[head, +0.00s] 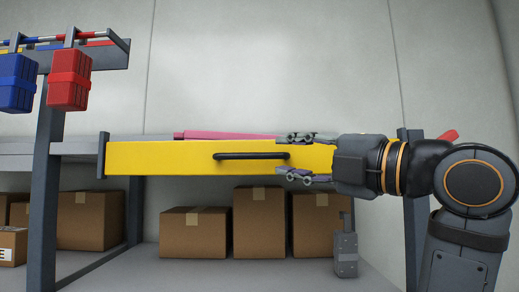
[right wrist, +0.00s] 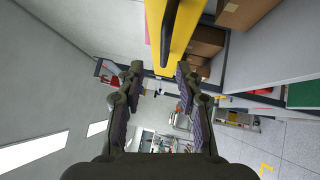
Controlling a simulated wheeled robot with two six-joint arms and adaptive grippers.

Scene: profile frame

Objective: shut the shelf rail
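The yellow shelf rail (head: 190,158) runs level across the middle of the head view, with a black bar handle (head: 240,156) on its front face. The rail (right wrist: 181,40) and its handle (right wrist: 168,28) also show in the right wrist view, ahead of the fingertips. My right gripper (head: 298,157) points left along the rail. It is open and empty, one finger above and one below the handle's level, at the handle's right end. I cannot tell whether it touches the rail. The rail's right end is hidden behind the gripper. My left gripper is in neither view.
Several cardboard boxes (head: 260,222) stand under the rail. Blue (head: 16,84) and red (head: 69,80) bins hang at upper left, near a dark shelf post (head: 46,170). A pink item (head: 225,135) lies behind the rail's top edge.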

